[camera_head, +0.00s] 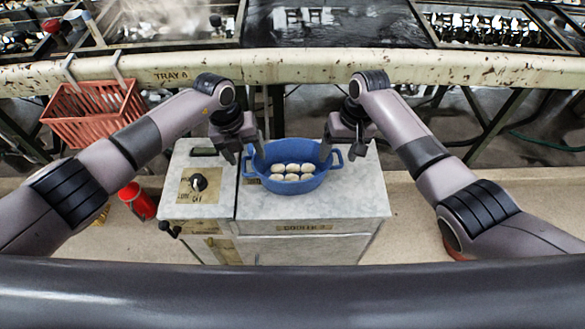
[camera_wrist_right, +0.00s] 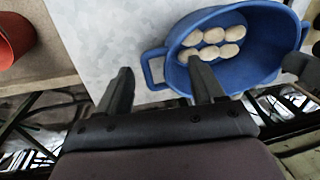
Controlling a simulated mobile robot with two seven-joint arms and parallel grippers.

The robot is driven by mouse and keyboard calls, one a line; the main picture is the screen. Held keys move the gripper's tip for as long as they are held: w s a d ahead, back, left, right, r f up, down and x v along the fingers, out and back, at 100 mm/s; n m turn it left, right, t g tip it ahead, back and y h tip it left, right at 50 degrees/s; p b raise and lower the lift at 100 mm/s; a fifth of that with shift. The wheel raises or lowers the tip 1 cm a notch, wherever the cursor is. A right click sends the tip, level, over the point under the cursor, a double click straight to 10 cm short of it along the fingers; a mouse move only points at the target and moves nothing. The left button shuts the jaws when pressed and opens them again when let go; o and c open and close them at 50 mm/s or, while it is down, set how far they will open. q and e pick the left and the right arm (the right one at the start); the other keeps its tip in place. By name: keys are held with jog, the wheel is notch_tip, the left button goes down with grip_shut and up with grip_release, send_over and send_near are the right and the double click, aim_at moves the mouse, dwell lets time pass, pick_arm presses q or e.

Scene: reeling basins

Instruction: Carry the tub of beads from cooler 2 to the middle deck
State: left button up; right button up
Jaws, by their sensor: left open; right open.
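The blue tub (camera_head: 290,208) stands upright on the pale marble top of cooler 2 (camera_head: 350,200). It holds several whitish oval pieces (camera_head: 292,172) and has a loop handle at each side. My left gripper (camera_head: 245,154) is open at the left handle (camera_head: 248,164). My right gripper (camera_head: 341,152) is open at the right handle (camera_head: 336,160). In the right wrist view, the tub's near handle (camera_wrist_right: 152,68) shows between the spread fingers of my right gripper (camera_wrist_right: 160,88), one finger overlapping the tub rim. I cannot tell whether either gripper touches the tub.
A control box with a knob (camera_head: 199,182) adjoins the cooler's left side. A long, chipped cream beam (camera_head: 300,68) marked "TRAY" crosses behind, with basins (camera_head: 330,22) beyond. A red basket (camera_head: 95,112) hangs on it at left.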

pick_arm(q)
jog(key=shift+d+f, duration=0.2)
jog(key=shift+f, duration=0.85)
jog(key=shift+d+f, duration=0.15)
jog(key=shift+f, duration=0.9)
pick_arm(e)
jog(key=shift+a+f, duration=0.2)
jog(key=shift+f, duration=0.85)
jog(key=shift+a+f, duration=0.2)
jog(key=shift+f, duration=0.85)
pick_arm(q)
jog(key=c, duration=1)
pick_arm(e)
jog(key=c, duration=1)
pick_arm(q)
jog(key=shift+d, duration=0.1)
jog(key=shift+w, duration=0.1)
pick_arm(e)
jog(key=shift+a, duration=0.1)
